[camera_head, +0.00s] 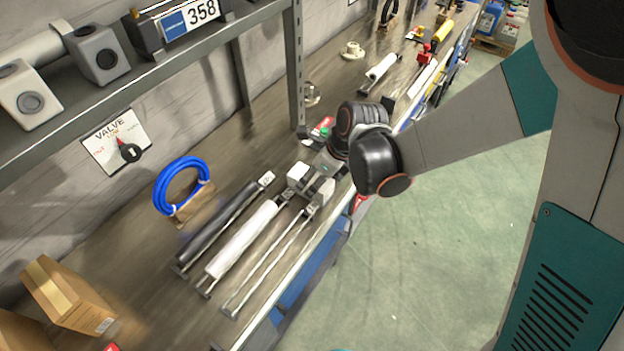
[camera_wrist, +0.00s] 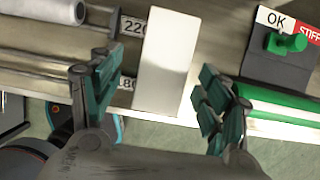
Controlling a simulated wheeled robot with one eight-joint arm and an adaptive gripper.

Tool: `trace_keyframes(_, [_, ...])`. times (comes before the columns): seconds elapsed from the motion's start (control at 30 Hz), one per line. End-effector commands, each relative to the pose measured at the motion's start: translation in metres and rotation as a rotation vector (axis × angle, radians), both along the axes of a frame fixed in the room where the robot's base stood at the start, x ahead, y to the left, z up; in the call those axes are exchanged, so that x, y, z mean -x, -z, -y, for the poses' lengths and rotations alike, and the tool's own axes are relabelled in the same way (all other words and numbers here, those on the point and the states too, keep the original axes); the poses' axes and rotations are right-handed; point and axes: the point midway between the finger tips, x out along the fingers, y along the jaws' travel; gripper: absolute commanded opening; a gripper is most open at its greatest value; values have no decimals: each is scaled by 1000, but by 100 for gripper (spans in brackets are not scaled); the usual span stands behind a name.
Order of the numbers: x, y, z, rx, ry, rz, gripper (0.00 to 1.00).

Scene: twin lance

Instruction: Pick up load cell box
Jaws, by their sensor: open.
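A plain white box, which I take to be the load cell box (camera_wrist: 167,58), lies on the bench near its front edge in the wrist view. My gripper (camera_wrist: 158,86) is open, with one teal-padded finger on each side of the box. Gaps show between the box and both fingers, so it is not held. In the head view my gripper (camera_head: 318,170) is over the bench, and pale box-like shapes (camera_head: 297,172) show beside it. My arm and wrist partly hide that spot.
White (camera_head: 242,240) and dark (camera_head: 216,226) rollers and thin rods lie left of my gripper. A stand with a green knob (camera_wrist: 286,43) and an OK sign is at right in the wrist view. A blue hose coil (camera_head: 181,184) and cardboard box (camera_head: 66,294) lie farther left.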

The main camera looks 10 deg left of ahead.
Motion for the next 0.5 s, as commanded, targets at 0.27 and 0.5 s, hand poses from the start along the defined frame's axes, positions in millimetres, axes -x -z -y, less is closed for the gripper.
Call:
trace_keyframes(0.27, [-7,27,-8,0,0,0,70])
trace_keyframes(0.5, [-12,49,-17,0,1,0,70])
